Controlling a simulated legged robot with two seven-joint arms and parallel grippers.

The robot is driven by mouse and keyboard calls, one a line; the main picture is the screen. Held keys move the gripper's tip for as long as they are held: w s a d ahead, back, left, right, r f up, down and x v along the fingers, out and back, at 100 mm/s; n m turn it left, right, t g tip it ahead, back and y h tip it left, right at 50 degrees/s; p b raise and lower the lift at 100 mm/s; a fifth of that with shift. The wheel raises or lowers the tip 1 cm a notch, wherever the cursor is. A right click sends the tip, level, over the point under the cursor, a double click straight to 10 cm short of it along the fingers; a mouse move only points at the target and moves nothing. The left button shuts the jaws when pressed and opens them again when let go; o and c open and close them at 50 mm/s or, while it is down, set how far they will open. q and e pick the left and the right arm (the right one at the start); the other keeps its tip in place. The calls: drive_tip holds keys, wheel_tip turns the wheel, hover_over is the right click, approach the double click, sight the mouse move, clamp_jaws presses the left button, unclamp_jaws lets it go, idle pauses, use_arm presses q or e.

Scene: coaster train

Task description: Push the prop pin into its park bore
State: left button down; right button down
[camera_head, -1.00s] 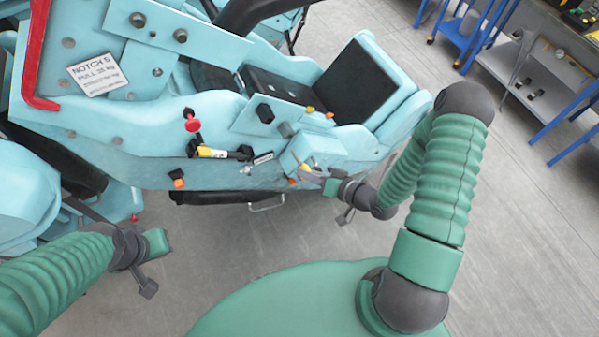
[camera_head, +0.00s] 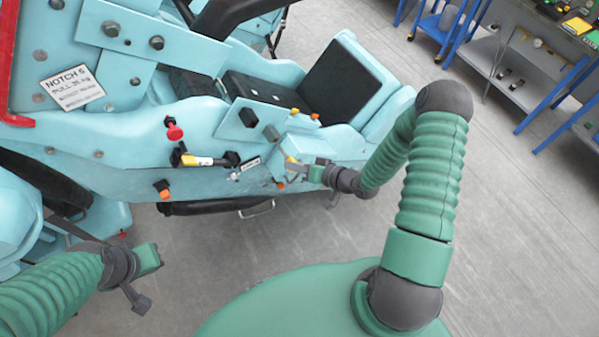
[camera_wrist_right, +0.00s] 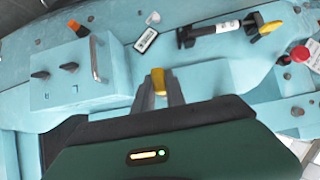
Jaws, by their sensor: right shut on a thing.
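My right gripper (camera_head: 300,168) is at the side of the light-blue coaster car (camera_head: 115,180), in front of a blue box on its flank. In the right wrist view, its two grey fingers (camera_wrist_right: 160,90) are shut on a small yellow piece, which looks like the head of the prop pin (camera_wrist_right: 159,77). The pin's shaft and tip are hidden, so I cannot tell whether it is in a bore. The park bore cannot be made out. My left gripper (camera_head: 150,259) hangs apart from the car at lower left; its fingers do not show clearly.
Near the pin are a blue box with dark knobs (camera_wrist_right: 90,87), a white label (camera_wrist_right: 147,40), a black-and-white handle with a yellow end (camera_wrist_right: 225,28) and a red knob (camera_wrist_right: 300,54). Blue-framed benches (camera_head: 500,75) stand at upper right. The grey floor (camera_head: 500,220) is clear.

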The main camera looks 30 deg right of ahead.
sight(282, 149)
drive_tip(key=shift+w+d, duration=0.1)
drive_tip(key=shift+w, duration=0.45)
drive_tip(key=shift+r, duration=0.1)
idle(1.0)
drive_tip(key=shift+w+a+b, duration=0.15)
drive_tip(key=shift+w+b, duration=0.1)
drive_tip(key=shift+w, duration=1.2)
drive_tip(key=shift+w+a+b, duration=0.1)
drive_tip(key=shift+w+b, duration=0.15)
drive_tip(key=shift+w, duration=1.15)
drive_tip(key=c, duration=1.3)
unclamp_jaws()
